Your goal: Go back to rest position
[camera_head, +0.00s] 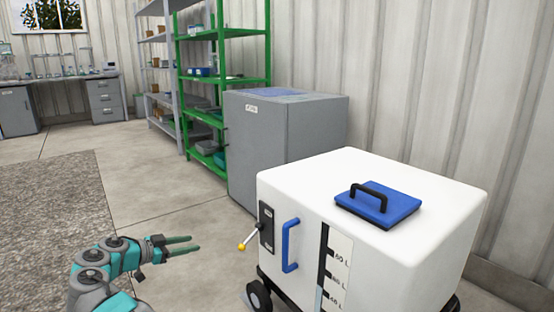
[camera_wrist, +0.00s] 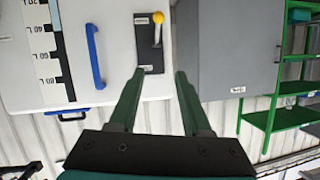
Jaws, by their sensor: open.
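My gripper (camera_head: 190,245) is at the lower left of the head view, with its two green fingers apart and nothing between them. It is to the left of the white tote (camera_head: 300,185), with a gap between the fingertips and the tote. In the wrist view my gripper (camera_wrist: 155,90) shows open and empty, its fingers pointing toward the lever (camera_wrist: 157,30) with a yellow knob on a black plate. The lever also shows in the head view (camera_head: 248,236), tilted down to the left.
The white tote has a blue side handle (camera_head: 290,245), a blue lid (camera_head: 378,205) and wheels. A grey cabinet (camera_head: 285,140) stands behind it, beside a green shelf (camera_head: 222,82). A workbench (camera_head: 75,78) is at the far left. Open floor (camera_head: 150,180) lies left of the tote.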

